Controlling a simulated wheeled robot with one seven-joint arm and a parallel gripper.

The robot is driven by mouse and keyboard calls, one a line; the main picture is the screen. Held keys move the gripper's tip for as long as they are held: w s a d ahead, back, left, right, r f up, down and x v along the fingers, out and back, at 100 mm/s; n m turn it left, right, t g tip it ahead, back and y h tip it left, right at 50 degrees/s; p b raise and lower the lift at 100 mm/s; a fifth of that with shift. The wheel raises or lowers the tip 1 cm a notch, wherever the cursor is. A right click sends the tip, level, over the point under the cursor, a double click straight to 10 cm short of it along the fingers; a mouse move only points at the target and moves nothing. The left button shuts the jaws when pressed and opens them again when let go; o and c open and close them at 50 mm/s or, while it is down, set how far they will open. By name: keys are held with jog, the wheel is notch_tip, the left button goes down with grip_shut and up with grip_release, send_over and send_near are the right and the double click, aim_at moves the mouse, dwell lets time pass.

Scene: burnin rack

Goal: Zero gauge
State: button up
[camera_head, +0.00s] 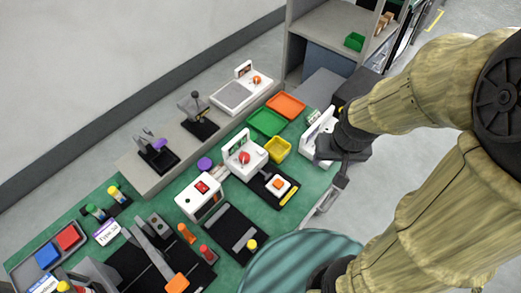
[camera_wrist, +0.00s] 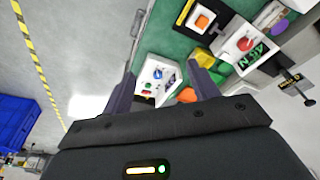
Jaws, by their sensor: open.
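A white boxed device (camera_wrist: 157,78) with a small display and red and green buttons shows between my fingers in the wrist view. In the head view this white device (camera_head: 316,134) stands at the bench's right edge, partly hidden by my gripper. My gripper (camera_wrist: 162,69) is open, with one finger on each side of the device in the picture; I cannot tell whether either touches it. Another white device (camera_head: 243,154) with a green readout and a red knob stands mid-bench; its readout looks like "45 N" in the wrist view (camera_wrist: 247,50). Which device is the gauge is not clear.
Green, orange and yellow bins (camera_head: 278,149) sit near the white devices. A black pad (camera_head: 260,186) with an orange-topped block lies in front. A raised shelf (camera_head: 180,170) with a scale (camera_head: 240,90) runs behind. Open floor lies to the right.

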grip_shut()
dwell(1.4)
